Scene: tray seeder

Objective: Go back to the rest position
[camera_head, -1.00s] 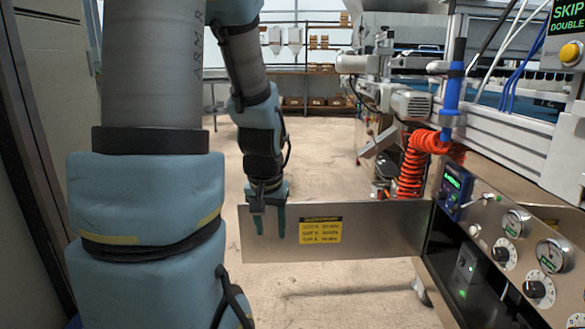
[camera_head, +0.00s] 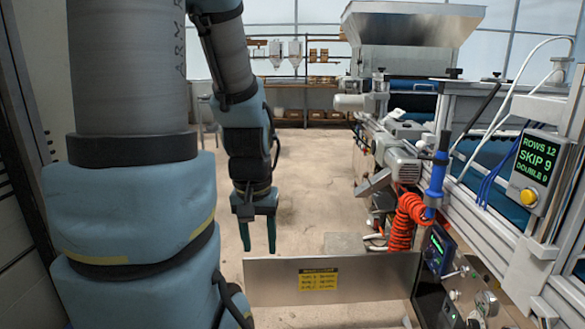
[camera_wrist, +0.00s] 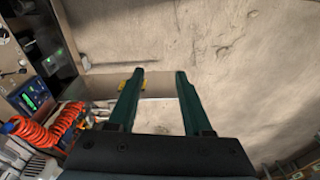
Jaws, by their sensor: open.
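My gripper (camera_head: 257,234) hangs from my arm with its two green fingers pointing down, left of the machine in the head view. The fingers are apart and nothing is between them. They hang above the upper left corner of a metal panel (camera_head: 375,276) with a yellow label (camera_head: 318,280). In the wrist view my gripper (camera_wrist: 160,75) shows both fingers spread, with bare floor and part of the panel beyond them.
The tray seeder (camera_head: 400,168) fills the right side, with a display box (camera_head: 540,165), a blue-handled tool (camera_head: 437,175) and a coiled orange hose (camera_head: 403,222). Shelves (camera_head: 310,95) stand at the back. The floor (camera_head: 310,190) between is clear.

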